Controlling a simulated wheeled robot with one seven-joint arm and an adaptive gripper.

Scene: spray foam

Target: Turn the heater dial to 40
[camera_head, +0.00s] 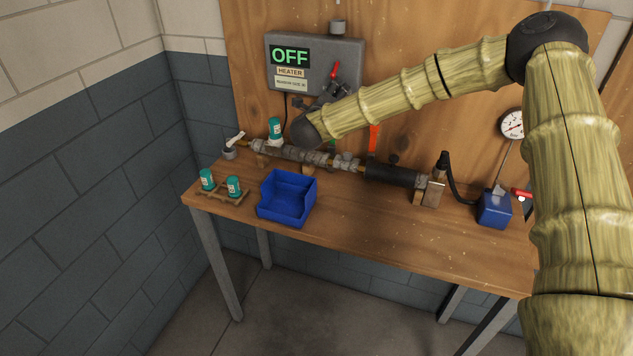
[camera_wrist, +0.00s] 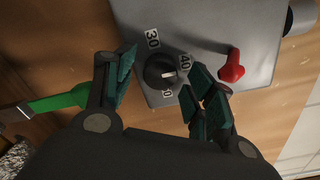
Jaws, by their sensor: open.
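The grey heater box (camera_head: 345,52) is on the wooden back panel in the head view, its display reading OFF above a HEATER label. In the wrist view the round black dial (camera_wrist: 154,69) has a short white mark pointing right. The label 40 (camera_wrist: 185,62) is at its upper right and 30 (camera_wrist: 152,39) at its upper left. A third label below the dial is partly hidden. My gripper (camera_wrist: 158,80) is open, with one dark green-padded finger on each side of the dial. I cannot tell whether either finger touches it. In the head view the dial is hard to make out.
A red-handled lever (camera_wrist: 232,68) stands beside the dial, close to my right finger. A green handle (camera_wrist: 62,101) is at left in the wrist view. Below the box, a pipe assembly (camera_head: 315,157), a blue bin (camera_head: 288,212) and small teal bottles (camera_head: 233,187) are on the bench.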

